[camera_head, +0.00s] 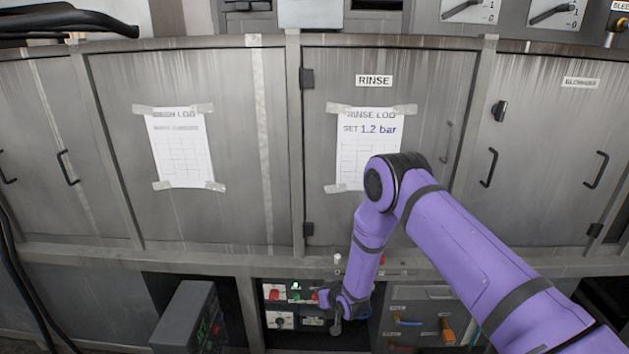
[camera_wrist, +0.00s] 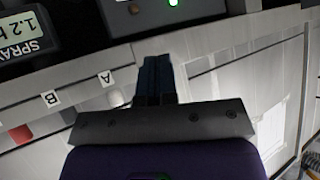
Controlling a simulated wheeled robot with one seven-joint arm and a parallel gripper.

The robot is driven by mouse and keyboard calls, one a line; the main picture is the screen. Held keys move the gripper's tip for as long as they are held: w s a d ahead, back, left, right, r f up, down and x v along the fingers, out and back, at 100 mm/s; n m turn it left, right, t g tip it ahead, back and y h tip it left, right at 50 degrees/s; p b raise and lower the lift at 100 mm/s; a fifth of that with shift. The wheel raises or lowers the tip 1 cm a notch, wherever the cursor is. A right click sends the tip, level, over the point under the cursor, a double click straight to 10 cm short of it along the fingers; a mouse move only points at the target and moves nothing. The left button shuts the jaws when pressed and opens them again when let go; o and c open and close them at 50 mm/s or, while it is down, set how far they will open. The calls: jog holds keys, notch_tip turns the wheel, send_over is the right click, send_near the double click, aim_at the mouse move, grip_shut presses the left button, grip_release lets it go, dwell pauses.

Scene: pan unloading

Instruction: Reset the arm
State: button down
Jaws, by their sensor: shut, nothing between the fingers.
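My purple arm reaches from the lower right of the head view down to a control panel (camera_head: 277,337) below the cabinet doors. My gripper (camera_head: 337,322) is at the right part of this panel, small and partly hidden by the wrist. In the wrist view my gripper (camera_wrist: 156,62) shows as dark blue fingers together, with nothing between them. The fingertips are close to the panel's edge strip in that view. I cannot tell whether they touch it.
In the wrist view, a display reading SPRAY 1.2 (camera_wrist: 25,35) and a lit green lamp (camera_wrist: 172,3) are nearby. The RINSE door (camera_head: 425,90) stands shut behind my arm. A grey box (camera_head: 187,318) juts out left of the panel. Valves with coloured handles (camera_head: 447,333) lie to the right.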

jog(key=d+r+h, duration=0.1)
jog(key=d+r, duration=0.3)
jog(key=r, duration=0.8)
jog(key=d+r+m+g+h, duration=0.1)
jog(key=d+r, duration=0.3)
jog(key=r, duration=0.8)
jog(key=d+r+h, duration=0.1)
jog(key=d+r, duration=0.3)
jog(key=r, duration=0.8)
jog(key=s+d+r+m+g+h, duration=0.1)
jog(key=s+d+r, duration=0.5)
jog(key=s+r, duration=0.4)
jog(key=s+d+r+m+g+h, duration=0.1)
jog(key=s+d+r, duration=0.4)
jog(key=s+r, duration=0.55)
jog(key=s+d+r, duration=0.1)
jog(key=s+d, duration=0.1)
jog(key=s, duration=0.9)
jog(key=s+d+r+m+g, duration=0.1)
jog(key=s+d, duration=0.1)
jog(key=s, duration=0.9)
jog(key=shift+d+r+h, duration=0.15)
jog(key=shift+d+h, duration=0.05)
jog(key=shift+h, duration=0.2)
